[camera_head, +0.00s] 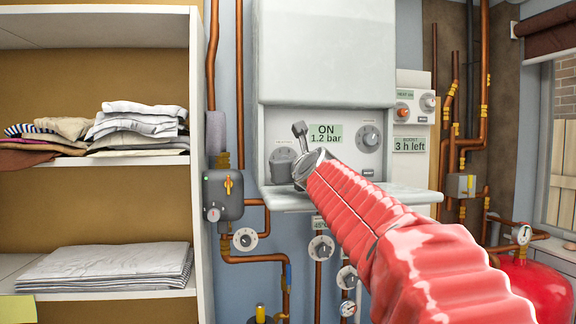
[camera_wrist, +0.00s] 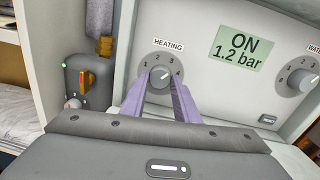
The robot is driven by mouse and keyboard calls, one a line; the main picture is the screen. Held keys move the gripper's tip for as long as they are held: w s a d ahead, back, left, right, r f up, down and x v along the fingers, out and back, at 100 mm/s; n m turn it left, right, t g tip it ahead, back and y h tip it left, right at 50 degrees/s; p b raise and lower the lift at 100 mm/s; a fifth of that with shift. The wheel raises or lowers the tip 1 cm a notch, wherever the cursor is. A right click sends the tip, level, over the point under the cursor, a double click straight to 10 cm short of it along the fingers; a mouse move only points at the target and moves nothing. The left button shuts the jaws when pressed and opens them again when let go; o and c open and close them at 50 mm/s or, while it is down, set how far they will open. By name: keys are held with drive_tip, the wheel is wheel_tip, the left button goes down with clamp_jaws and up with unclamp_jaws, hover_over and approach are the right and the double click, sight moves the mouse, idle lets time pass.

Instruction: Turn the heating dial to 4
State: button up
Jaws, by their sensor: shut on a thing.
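The heating dial (camera_wrist: 160,76) is a round grey knob on the boiler panel, under a HEATING label with numbers around it. In the wrist view my gripper (camera_wrist: 162,86) has its two purple fingers shut on the sides of the knob. The knob's pointer mark is too small to read with certainty. In the head view the heating dial (camera_head: 281,156) shows at the left of the panel, partly hidden behind my gripper (camera_head: 299,160). My red-sleeved arm reaches in from the lower right.
A display (camera_head: 325,135) reading ON, 1.2 bar is right of the heating dial. A second dial (camera_head: 370,138) sits further right. A grey box with a yellow handle (camera_head: 228,184) and copper pipes are to the left, beside a shelf (camera_head: 95,160) of folded laundry.

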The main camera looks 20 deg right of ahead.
drive_tip(key=shift+m, duration=0.6)
drive_tip(key=o, duration=1.1)
drive_tip(key=shift+c, duration=0.2)
drive_tip(key=shift+s, duration=0.2)
drive_tip(key=shift+s+a+f, duration=0.1)
drive_tip(key=shift+s+a, duration=0.25)
drive_tip(key=shift+s, duration=1.85)
drive_tip(key=shift+s+a, duration=0.3)
drive_tip(key=shift+s, duration=1.95)
drive_tip(key=shift+s+a+f, duration=0.1)
drive_tip(key=shift+s+a, duration=0.25)
drive_tip(key=shift+s, duration=1.85)
